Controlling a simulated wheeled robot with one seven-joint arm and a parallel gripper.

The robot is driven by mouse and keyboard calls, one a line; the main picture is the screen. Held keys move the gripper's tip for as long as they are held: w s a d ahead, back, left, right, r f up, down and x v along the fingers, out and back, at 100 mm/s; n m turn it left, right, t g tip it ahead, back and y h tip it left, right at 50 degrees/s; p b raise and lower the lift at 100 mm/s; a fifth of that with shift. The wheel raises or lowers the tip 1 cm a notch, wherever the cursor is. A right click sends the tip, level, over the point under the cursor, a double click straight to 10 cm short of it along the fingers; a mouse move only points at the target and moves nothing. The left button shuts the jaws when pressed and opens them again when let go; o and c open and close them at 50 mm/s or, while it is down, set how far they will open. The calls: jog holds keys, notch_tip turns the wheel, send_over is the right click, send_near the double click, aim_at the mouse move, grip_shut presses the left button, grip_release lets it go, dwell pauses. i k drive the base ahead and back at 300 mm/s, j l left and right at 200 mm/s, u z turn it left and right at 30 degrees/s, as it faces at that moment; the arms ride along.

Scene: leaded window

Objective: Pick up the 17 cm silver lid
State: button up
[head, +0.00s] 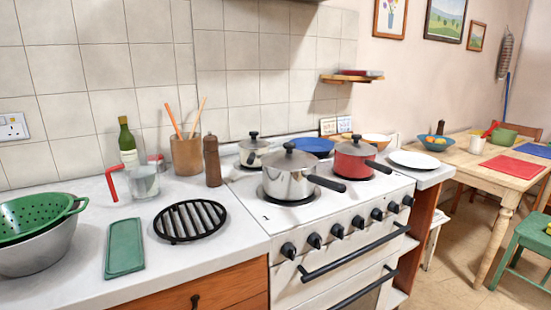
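A large silver saucepan (288,184) stands on the front left burner, its black handle pointing right. A silver lid (288,161) with a black knob sits on it. A smaller pale pot (246,157) at the back left burner also has a lid with a black knob. A red saucepan (351,167) at the right has a lid with a black knob and a black handle. I cannot tell from the picture which lid measures 17 cm. My gripper is not in view.
The white stove (330,268) has a row of black knobs along its front. On the left counter are a black trivet (190,220), green board (124,247), colander (38,216), jug (144,182), utensil pot (186,156) and pepper mill (212,161). A table (492,178) stands right.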

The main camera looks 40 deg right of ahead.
aim_at(288, 158)
jog(key=i+j+z, duration=0.25)
jog(key=j, duration=0.3)
jog(key=j+z, duration=0.3)
jog(key=j, duration=0.2)
jog(key=i+j+z, duration=0.1)
jog(key=j+z, duration=0.15)
jog(key=j, duration=0.35)
